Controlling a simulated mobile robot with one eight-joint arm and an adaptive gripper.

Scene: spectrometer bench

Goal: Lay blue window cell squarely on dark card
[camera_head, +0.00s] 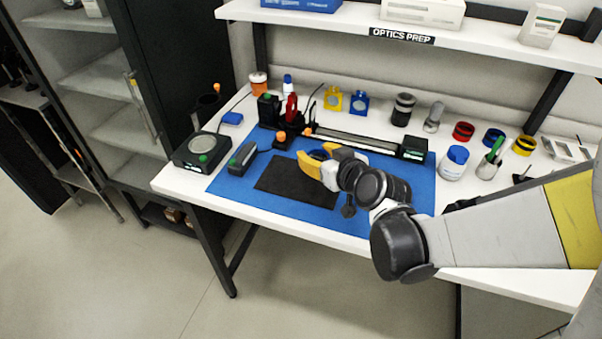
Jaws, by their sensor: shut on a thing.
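The dark card (283,190) lies flat on the blue mat, left of the middle of the bench. My gripper (317,160), with yellow fingers, is over the card's back right part. It is shut on a small blue thing (318,154) that shows between the fingers and looks like the blue window cell. The fingers hide most of it, so its tilt and any contact with the card cannot be told. My wrist and arm come in from the right and cover part of the mat.
A black rail instrument (355,141) runs behind the card. A round-topped device (202,150) and a small dark box (242,158) stand to the left. Blue (358,102) and yellow (333,98) mounts stand behind. A white jar (455,162) and coloured rings are at the right.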

